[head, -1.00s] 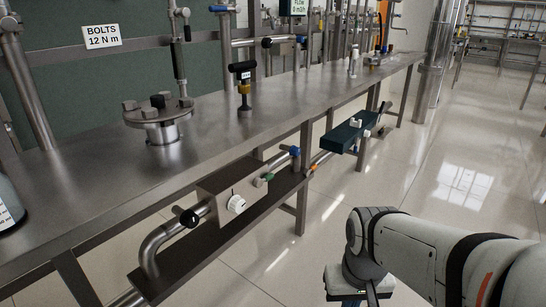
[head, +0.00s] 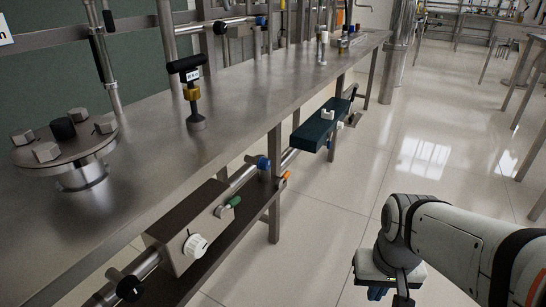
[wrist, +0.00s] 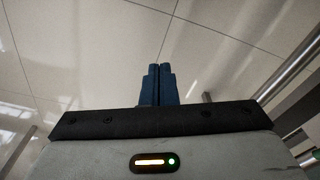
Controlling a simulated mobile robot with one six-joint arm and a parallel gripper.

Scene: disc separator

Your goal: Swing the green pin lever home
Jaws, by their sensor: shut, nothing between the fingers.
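My gripper (head: 377,294) hangs over the floor at the lower right, well apart from the box and pointing down. In the wrist view its blue fingers (wrist: 158,70) are together with nothing between them. The lever is not in the wrist view.
A white knob (head: 196,246) is on the box front. A black knob (head: 129,288) and a blue fitting (head: 263,163) sit on the pipe either side. A dark blue block (head: 313,134) projects below the steel bench (head: 250,95). The floor (head: 320,225) between bench and arm is clear.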

